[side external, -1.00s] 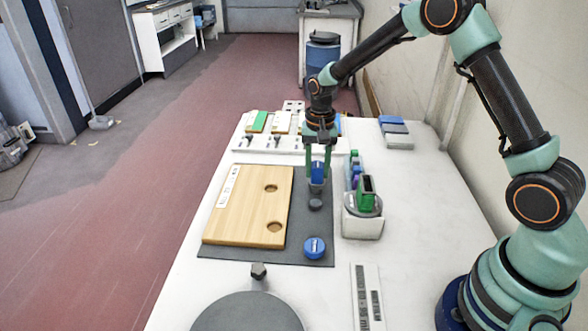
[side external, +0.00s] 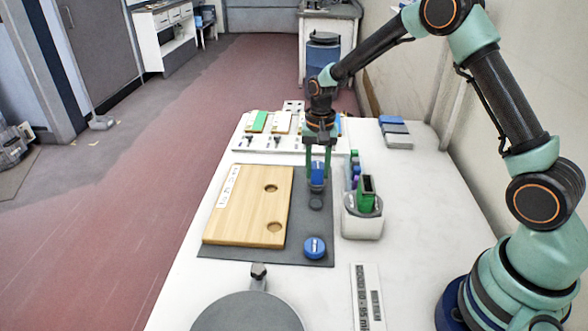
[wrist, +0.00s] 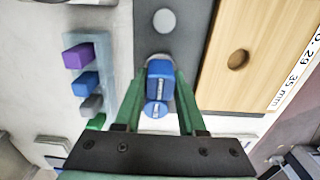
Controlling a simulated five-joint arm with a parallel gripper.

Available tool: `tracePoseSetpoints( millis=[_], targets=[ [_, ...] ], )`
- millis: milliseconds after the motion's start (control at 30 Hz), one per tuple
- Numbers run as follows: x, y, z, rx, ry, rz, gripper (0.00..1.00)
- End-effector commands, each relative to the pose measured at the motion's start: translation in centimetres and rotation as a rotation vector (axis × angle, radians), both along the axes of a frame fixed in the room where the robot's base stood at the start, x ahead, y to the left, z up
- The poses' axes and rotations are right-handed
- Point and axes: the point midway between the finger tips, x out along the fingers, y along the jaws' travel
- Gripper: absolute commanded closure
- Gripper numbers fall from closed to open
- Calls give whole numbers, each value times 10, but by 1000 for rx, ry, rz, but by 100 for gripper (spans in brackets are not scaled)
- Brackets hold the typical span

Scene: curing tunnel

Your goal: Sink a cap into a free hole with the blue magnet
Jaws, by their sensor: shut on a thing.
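The blue magnet (side external: 317,173) is upright between the fingers of my gripper (side external: 318,168), over the dark mat. It also shows in the wrist view (wrist: 159,78), with a round blue part (wrist: 155,110) beside it. My gripper is shut on it. A dark grey disc (side external: 315,203) lies just in front of the magnet on the mat; I cannot tell whether anything clings under the magnet. A blue round piece (side external: 314,247) with a white mark sits nearer the camera. The wooden board (side external: 235,205) has two empty-looking holes, a far one (side external: 270,188) and a near one (side external: 274,227).
A white holder (side external: 361,226) with a green block stands right of the mat, beside a rack of coloured blocks (wrist: 84,80). A white tray (side external: 258,143) lies behind. A round grey plate (side external: 247,312) is in front. The table's right side is mostly clear.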

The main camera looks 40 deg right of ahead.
Motion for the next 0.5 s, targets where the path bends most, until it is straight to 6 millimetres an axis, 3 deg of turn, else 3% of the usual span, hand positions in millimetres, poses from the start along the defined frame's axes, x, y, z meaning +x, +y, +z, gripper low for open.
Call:
tracePoseSetpoints(
  millis=[500],
  targets=[
    [1,0,15,0,-1,0,100]
  ],
)
